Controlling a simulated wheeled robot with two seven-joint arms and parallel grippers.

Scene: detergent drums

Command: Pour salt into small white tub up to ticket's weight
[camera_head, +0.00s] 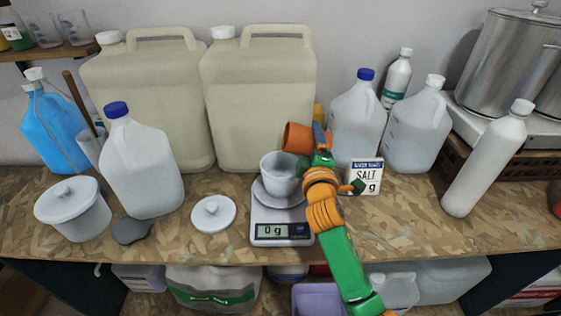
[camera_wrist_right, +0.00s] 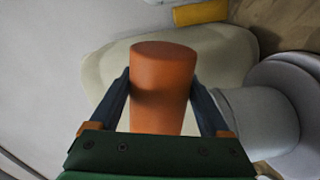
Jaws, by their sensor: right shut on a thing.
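The small white tub (camera_head: 277,178) stands open on the scale (camera_head: 267,238), whose display reads 0 g. My right gripper (camera_head: 318,142) is shut on an orange cup (camera_head: 297,138), just above and to the right of the tub. The cup is tilted with its mouth toward the left; its contents cannot be seen. In the right wrist view the cup (camera_wrist_right: 162,90) sits between both fingers. The ticket (camera_head: 366,168) reads SALT, but its weight figure is hidden behind my right arm. My left gripper is not in view.
A loose white lid (camera_head: 213,213) lies left of the scale, near a lidded white tub (camera_head: 73,212). Large beige drums (camera_head: 258,90) stand behind. Jugs (camera_head: 357,120) and a white bottle (camera_head: 487,160) stand at right. The front right bench is clear.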

